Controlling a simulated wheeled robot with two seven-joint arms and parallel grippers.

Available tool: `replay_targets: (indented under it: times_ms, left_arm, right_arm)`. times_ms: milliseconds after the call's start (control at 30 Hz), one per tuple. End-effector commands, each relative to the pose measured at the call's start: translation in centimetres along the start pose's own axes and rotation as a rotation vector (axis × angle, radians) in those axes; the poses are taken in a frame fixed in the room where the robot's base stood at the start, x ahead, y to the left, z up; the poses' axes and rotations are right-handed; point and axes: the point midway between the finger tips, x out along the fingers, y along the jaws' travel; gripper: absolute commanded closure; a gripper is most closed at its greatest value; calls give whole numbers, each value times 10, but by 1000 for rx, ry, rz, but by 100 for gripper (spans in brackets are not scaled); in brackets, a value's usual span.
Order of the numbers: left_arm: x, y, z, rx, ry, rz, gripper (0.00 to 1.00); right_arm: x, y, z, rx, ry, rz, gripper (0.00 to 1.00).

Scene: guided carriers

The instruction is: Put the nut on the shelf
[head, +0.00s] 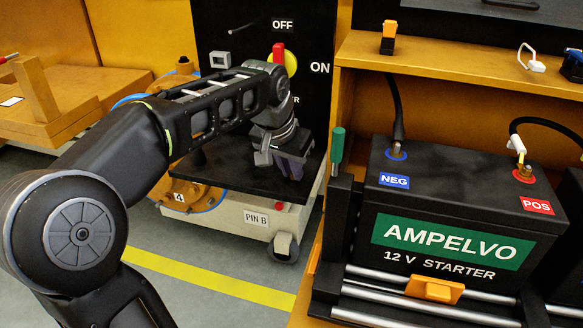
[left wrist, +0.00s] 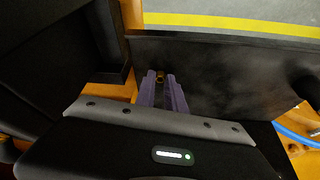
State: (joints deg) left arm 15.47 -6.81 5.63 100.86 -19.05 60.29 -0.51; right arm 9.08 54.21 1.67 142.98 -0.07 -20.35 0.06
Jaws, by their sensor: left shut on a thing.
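My left gripper (head: 291,172) reaches over a black flat shelf (head: 225,176) below the black OFF/ON panel in the head view. In the left wrist view its purple fingers (left wrist: 161,88) are close together. They are shut on a small brass-coloured nut (left wrist: 160,76) at their tips. The black shelf (left wrist: 225,75) spreads below and beyond the fingers in that view. I cannot tell whether the nut touches the shelf. The nut is hidden in the head view. My right gripper is not in view.
A panel with a red-handled yellow switch (head: 284,60) stands behind the shelf. A white cart base (head: 240,215) marked PIN B is underneath. A black AMPELVO battery (head: 450,215) and a green-handled tool (head: 337,146) stand to the right. A wooden ledge (head: 450,58) holds small parts.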

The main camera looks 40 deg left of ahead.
Motion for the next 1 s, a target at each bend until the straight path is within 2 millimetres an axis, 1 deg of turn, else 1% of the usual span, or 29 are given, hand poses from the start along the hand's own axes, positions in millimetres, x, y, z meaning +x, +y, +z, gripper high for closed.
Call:
replay_targets:
  times_ms: [167,200,400,467,667,800,833,933,1000]
  left_arm:
    - [4,0,2,0,0,0,100]
    - [3,0,1,0,0,0,84]
    - [3,0,1,0,0,0,68]
    - [3,0,1,0,0,0,64]
    - [2,0,1,0,0,0,64]
    - [-2,0,-1,0,0,0,64]
    - [-3,0,-1,0,1,0,64]
    - [-14,0,-1,-1,3,0,64]
    - [-25,0,-1,-1,5,-1,64]
  right_arm:
    - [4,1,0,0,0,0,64]
    - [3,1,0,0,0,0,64]
    - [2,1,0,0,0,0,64]
    - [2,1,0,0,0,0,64]
    - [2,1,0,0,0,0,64]
    - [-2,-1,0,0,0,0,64]
    - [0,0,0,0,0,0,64]
    - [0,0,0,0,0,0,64]
    - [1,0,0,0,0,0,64]
